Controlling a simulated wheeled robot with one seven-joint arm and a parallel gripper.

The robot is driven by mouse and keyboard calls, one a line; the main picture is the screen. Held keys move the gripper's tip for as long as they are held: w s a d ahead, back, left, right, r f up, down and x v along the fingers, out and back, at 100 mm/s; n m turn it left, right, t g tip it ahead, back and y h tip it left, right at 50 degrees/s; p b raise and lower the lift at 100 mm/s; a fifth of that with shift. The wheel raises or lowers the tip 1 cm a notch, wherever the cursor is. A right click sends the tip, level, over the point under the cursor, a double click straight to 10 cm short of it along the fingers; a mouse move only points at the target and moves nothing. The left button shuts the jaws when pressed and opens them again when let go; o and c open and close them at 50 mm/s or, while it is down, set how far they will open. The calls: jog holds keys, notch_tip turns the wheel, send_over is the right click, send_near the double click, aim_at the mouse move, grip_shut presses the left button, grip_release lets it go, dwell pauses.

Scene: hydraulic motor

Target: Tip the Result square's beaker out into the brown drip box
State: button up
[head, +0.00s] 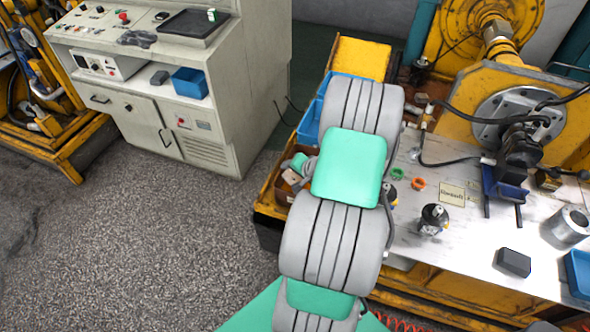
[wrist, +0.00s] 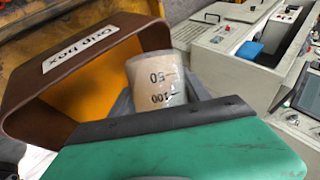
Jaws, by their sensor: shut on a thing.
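The beaker (wrist: 157,82) is translucent, with 50 and 100 marks, and is held between the dark fingers of my gripper (wrist: 160,102) in the wrist view. The brown drip box (wrist: 88,40), with a white label and orange-lit inside, is right behind and left of the beaker. In the head view my gripper (head: 297,166) is at the drip box (head: 283,192), which is partly hidden by my arm. The beaker's mouth and any liquid are hidden.
A blue bin (head: 308,125) stands just behind the drip box. A grey control cabinet (head: 225,90) stands left, with open floor in front.

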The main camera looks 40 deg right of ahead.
jog(key=shift+r+m+y+p, duration=0.4)
jog(key=shift+r+y+p, duration=0.1)
jog(key=shift+y, duration=0.2)
jog(key=shift+a+r+m+y, duration=0.1)
jog(key=shift+m+y, duration=0.3)
jog(key=shift+y, duration=0.4)
jog(key=shift+r+m+t+y, duration=0.4)
jog(key=shift+r+m+y, duration=0.6)
jog(key=shift+y, duration=0.7)
jog(key=shift+r, duration=0.15)
dwell(0.5)
jog(key=shift+s+a+f+n+h, duration=0.1)
jog(key=shift+f+n+h, duration=0.3)
jog(key=shift+n+h, duration=0.3)
jog(key=shift+f, duration=0.1)
jog(key=shift+f+h, duration=0.35)
jog(key=shift+h, duration=0.35)
jog(key=shift+g, duration=0.3)
